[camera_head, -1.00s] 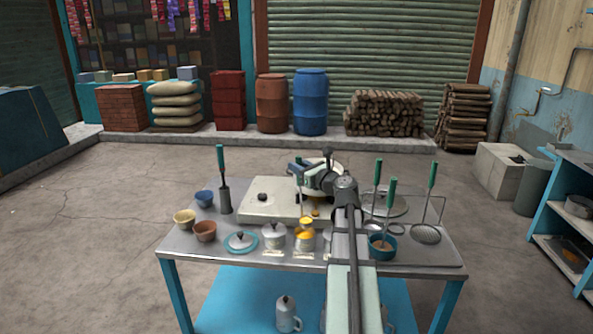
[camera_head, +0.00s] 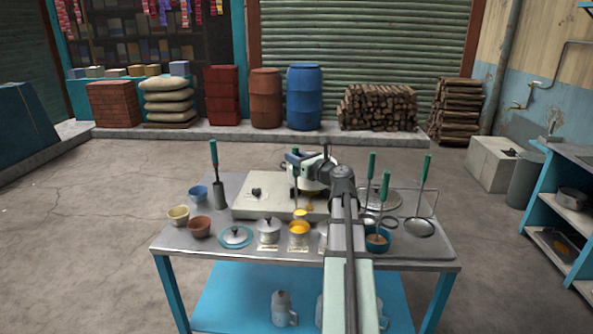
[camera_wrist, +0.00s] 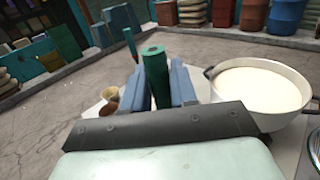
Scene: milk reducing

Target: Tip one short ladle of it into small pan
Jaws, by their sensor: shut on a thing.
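My gripper (camera_wrist: 158,82) is shut on the green handle (camera_wrist: 154,70) of a ladle, which stands roughly upright between the blue fingers. In the head view the gripper (camera_head: 296,160) is above the front of the pale stove. The ladle's bowl is hidden in the wrist view and cannot be made out surely in the head view.
A yellow-topped jar (camera_head: 299,232), a lidded pot (camera_head: 268,232) and a blue-rimmed lidded dish (camera_head: 236,237) line the table front. A skimmer (camera_head: 420,227) leans at the right.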

